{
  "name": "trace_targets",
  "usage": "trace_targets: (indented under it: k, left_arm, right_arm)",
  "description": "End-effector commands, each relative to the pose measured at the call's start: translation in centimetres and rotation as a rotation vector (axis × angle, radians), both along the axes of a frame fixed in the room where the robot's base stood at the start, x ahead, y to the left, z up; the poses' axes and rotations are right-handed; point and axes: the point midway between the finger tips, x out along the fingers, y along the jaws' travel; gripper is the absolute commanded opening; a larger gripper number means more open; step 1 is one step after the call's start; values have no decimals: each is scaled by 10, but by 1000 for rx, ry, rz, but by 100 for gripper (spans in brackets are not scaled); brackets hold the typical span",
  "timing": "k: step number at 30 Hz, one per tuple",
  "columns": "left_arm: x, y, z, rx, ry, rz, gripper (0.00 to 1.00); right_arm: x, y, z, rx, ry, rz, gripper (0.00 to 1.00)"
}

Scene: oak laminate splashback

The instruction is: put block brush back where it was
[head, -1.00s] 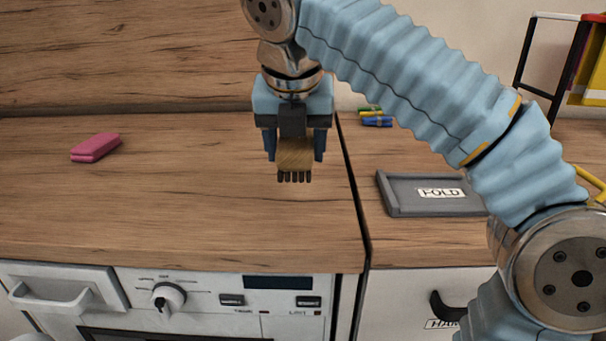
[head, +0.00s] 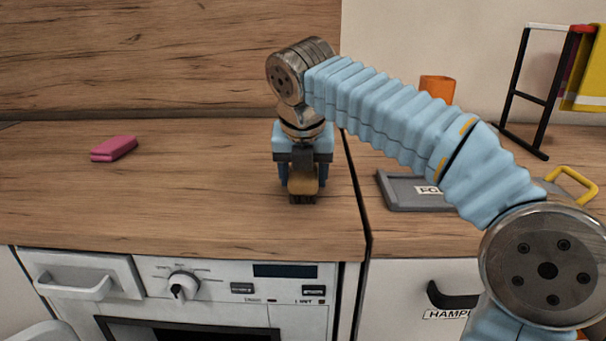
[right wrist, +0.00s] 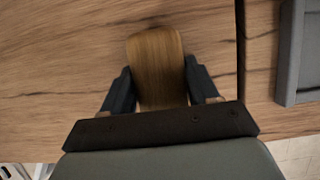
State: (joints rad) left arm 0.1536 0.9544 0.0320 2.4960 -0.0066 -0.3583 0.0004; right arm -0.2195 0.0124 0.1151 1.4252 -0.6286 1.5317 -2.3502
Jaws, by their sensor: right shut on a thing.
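The block brush (head: 303,185) has a wooden back and dark bristles pointing down. My right gripper (head: 303,181) is shut on it, over the right part of the oak worktop near its front edge. In the right wrist view the brush's wooden back (right wrist: 157,65) shows between the two dark fingers (right wrist: 160,92). The bristle tips look close to the worktop or on it; I cannot tell whether they touch. My left gripper is not in view.
A pink sponge-like block (head: 114,148) lies on the worktop at left. Right of the dark seam, a grey tray (head: 400,195) with a partly hidden label lies on the adjoining counter. A black rack (head: 525,98) and an orange object (head: 437,87) stand behind. The worktop's middle is clear.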

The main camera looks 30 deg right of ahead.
Motion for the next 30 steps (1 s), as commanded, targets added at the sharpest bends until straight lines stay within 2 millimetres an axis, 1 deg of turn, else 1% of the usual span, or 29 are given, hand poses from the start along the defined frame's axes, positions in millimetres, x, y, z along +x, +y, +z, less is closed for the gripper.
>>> trace_targets:
  k: [2,3,8,16,20,23,30]
  left_arm:
    - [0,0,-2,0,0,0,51]
    - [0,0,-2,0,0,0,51]
    - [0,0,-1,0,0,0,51]
    - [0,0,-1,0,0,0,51]
    - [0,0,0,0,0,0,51]
    - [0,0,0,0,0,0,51]
    - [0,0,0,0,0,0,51]
  right_arm:
    - [0,0,-3,0,0,0,35]
    - [0,0,-3,0,1,1,61]
    - [0,0,-3,0,0,0,85]
    - [0,0,-1,0,0,0,85]
    - [-2,2,8,1,-2,2,85]
    - [-8,6,25,2,-4,2,85]
    - [-26,18,77,2,-4,4,85]
